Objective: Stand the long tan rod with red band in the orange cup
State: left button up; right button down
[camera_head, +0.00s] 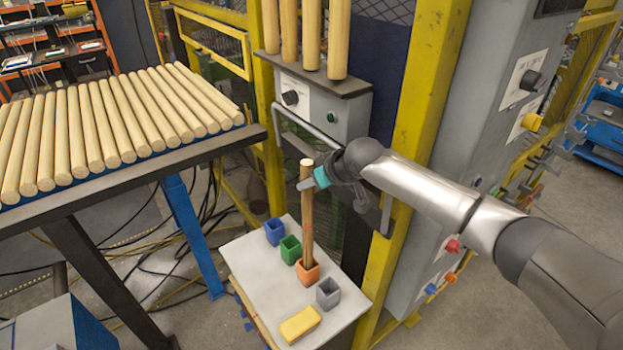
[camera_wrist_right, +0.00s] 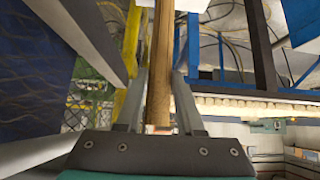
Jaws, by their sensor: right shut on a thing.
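In the right wrist view, the rod (camera_wrist_right: 160,65) runs between the two fingers (camera_wrist_right: 159,105). My left gripper is not in view.
On the small white table (camera_head: 250,265) stand a blue cup (camera_head: 274,232), a green cup (camera_head: 290,249), a grey cup (camera_head: 328,293) and a yellow block (camera_head: 300,324). A rack of tan rods (camera_head: 110,120) is at left. A yellow post (camera_head: 420,110) stands behind my right arm.

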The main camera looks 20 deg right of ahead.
aim_at(311, 200)
jog(key=shift+f+b, duration=1.35)
jog(key=shift+f, duration=1.35)
grip_release()
jog(key=p+v, duration=0.1)
jog(key=v, duration=1.4)
jog(key=shift+p, duration=0.35)
jog(key=shift+s+d+r, duration=0.1)
jog(key=shift+d, duration=0.05)
